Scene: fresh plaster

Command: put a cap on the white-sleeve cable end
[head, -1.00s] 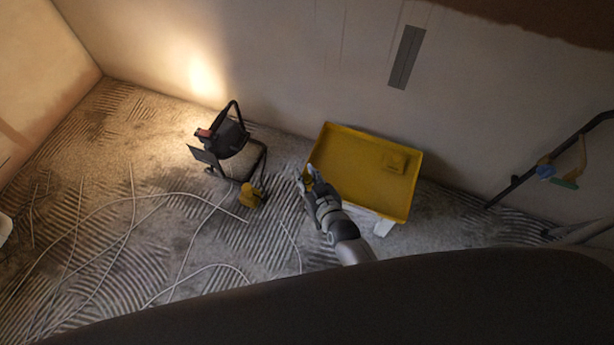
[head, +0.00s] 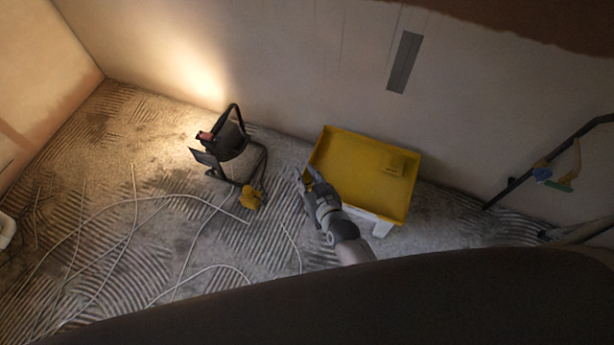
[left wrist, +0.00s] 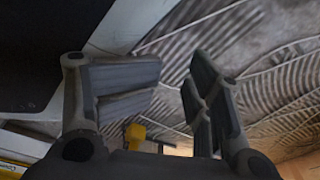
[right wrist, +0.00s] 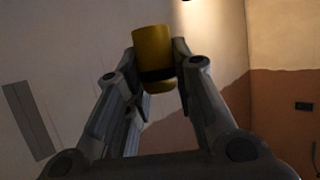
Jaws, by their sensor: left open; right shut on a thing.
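My right gripper (head: 309,180) is above the floor at the left edge of the yellow tray in the head view. In the right wrist view its fingers are shut on a yellow cylinder with a dark band (right wrist: 154,55), which looks like a cap. My left gripper (left wrist: 175,100) shows only in its own wrist view, open and empty above the ridged floor. Several pale cables (head: 155,196) lie loosely on the floor at the left in the head view. I cannot tell which one has the white-sleeve end.
A yellow tray (head: 345,170) on a pale base stands by the wall with a small yellow block (head: 394,166) in it. A black work lamp (head: 228,138) and a yellow object (head: 251,198) stand left of it. A dark rail (head: 510,188) leans at the right.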

